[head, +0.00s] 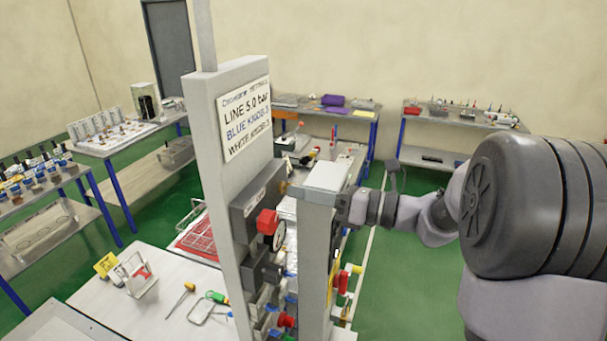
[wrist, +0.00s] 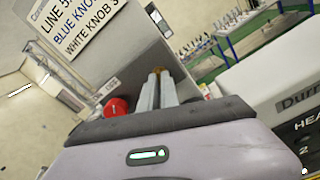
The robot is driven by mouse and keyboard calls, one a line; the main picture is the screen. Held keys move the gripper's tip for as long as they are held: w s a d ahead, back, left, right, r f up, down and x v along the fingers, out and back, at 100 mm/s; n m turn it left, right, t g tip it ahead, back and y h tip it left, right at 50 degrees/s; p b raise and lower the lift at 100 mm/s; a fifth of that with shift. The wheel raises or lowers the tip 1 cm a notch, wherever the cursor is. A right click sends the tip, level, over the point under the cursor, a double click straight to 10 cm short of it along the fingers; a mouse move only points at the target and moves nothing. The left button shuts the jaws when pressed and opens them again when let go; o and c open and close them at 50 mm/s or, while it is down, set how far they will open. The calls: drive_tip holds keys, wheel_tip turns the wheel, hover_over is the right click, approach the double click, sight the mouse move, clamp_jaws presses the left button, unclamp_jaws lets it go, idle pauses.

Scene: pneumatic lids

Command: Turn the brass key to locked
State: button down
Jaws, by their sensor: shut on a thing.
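The brass key (wrist: 157,70) shows as a small brass-coloured bit at the tips of my gripper (wrist: 157,77) in the wrist view. The two pale fingers are shut on it, close to the grey panel. Most of the key is hidden by the fingers, so I cannot tell which way it points. In the head view, a small brass-coloured spot on the panel (head: 283,187) may be the key. There my fingers are hidden behind the grey post, with my wrist to its right.
A red knob (head: 268,222) sits below on the panel; it also shows in the wrist view (wrist: 117,107). A white sign (head: 245,120) is above. The grey post (head: 318,230) stands close beside my wrist. Loose tools lie on the bench (head: 150,305) at lower left.

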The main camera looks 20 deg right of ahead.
drive_tip(key=shift+m+p, duration=2.1)
drive_tip(key=shift+p, duration=0.3)
drive_tip(key=c, duration=1.6)
unclamp_jaws()
drive_tip(key=b+v, duration=0.4)
drive_tip(key=v, duration=1.3)
drive_tip(key=shift+s+d+b, duration=0.15)
drive_tip(key=shift+b, duration=0.2)
